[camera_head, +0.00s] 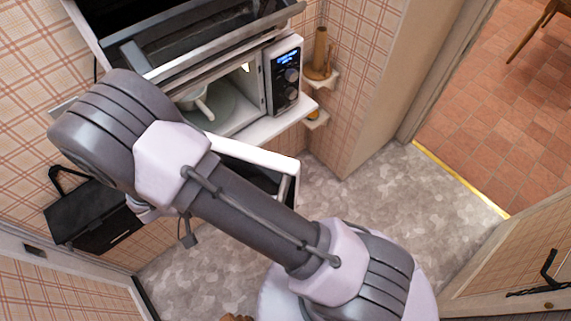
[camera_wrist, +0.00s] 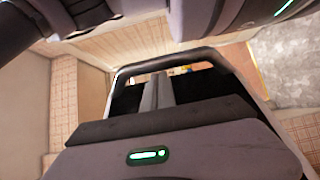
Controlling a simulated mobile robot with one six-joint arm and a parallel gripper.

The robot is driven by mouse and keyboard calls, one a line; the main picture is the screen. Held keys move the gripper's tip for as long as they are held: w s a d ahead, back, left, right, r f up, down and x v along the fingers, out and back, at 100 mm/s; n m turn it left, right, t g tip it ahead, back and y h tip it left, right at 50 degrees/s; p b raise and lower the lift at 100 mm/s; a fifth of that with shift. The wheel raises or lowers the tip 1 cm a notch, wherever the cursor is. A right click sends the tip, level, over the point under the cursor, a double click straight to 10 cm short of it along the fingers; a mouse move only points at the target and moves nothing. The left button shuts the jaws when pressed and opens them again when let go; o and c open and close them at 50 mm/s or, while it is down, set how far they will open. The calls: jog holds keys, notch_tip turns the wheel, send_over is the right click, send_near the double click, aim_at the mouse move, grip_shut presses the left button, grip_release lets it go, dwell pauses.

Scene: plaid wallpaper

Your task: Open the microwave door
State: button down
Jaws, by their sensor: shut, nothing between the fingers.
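The microwave (camera_head: 285,75) stands on a white shelf in the head view, its dark control panel and blue display on the right. Its cavity is exposed, with a glass turntable (camera_head: 225,112) and a pale handled vessel (camera_head: 199,100) inside. The microwave door (camera_head: 262,160), a white frame around a dark window, is swung well out toward me, partly hidden by my arm. My gripper (camera_wrist: 157,88) is shut and empty in the wrist view, its pads together. In the head view its dark body appears left of my forearm, by the wall and apart from the door.
A dark-glass oven-like unit (camera_head: 205,40) with a long bar is above the microwave. Grey floor (camera_head: 390,200) is open to the right, up to a doorway with a yellow threshold strip (camera_head: 460,178).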

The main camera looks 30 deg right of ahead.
jog(key=s+a+m+g+y+p, duration=0.2)
jog(key=a+m+g+y, duration=0.2)
jog(key=a, duration=0.5)
jog(key=s+a+m+g+y+p, duration=0.2)
jog(key=s+a+m+g+y, duration=0.1)
jog(key=a, duration=0.6)
jog(key=shift+s+m+g+y, duration=0.2)
jog(key=shift+m+g+y, duration=0.5)
jog(key=shift+y, duration=0.4)
jog(key=shift+d, duration=0.1)
